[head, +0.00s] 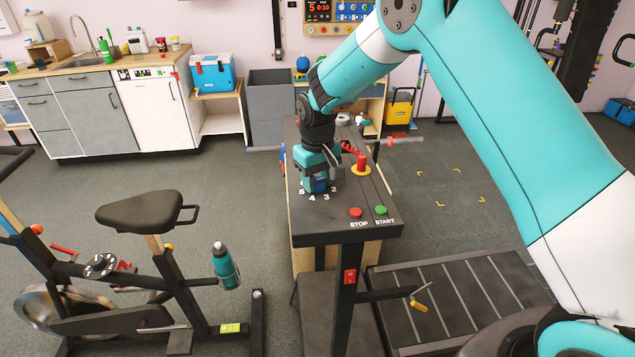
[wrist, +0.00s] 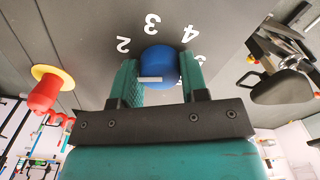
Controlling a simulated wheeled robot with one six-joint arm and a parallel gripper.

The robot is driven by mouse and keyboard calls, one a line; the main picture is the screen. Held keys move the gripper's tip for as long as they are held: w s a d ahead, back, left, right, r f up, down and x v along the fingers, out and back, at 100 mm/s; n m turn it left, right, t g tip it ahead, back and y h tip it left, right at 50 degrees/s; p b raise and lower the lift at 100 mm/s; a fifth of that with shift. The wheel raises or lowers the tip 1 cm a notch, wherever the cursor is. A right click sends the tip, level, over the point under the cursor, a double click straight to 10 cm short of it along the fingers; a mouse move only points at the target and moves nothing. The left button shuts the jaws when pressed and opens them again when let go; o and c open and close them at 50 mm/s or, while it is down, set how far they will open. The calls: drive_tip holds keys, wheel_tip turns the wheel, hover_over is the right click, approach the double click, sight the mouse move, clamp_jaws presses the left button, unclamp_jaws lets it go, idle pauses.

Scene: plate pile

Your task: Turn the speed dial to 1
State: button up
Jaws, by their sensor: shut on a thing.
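The speed dial (wrist: 158,60) is a round blue knob on the dark console, with a short white bar on it. In the head view the dial (head: 321,186) shows only in part beneath my gripper (head: 316,183). White numerals 2, 3, 4 and 5 show around it; I do not see the 1. In the wrist view the two teal fingers of my gripper (wrist: 156,78) stand on either side of the dial and are shut on it. I cannot tell which number the white bar points to.
On the console (head: 310,225), a red stop button (head: 356,213) and a green start button (head: 381,210) lie at the front. A red knob on a yellow base (head: 361,165) stands close to the right of my gripper. An exercise bike (head: 150,215) stands at the left.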

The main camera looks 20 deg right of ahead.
sight(318, 180)
drive_tip(key=shift+n+b, duration=0.4)
drive_tip(key=shift+n, duration=1.4)
drive_tip(key=shift+r, duration=0.1)
drive_tip(key=o, duration=0.9)
wheel_tip(318, 180, up, 17)
drive_tip(key=b, duration=0.3)
drive_tip(key=shift+r+b, duration=0.15)
drive_tip(key=shift+b, duration=0.15)
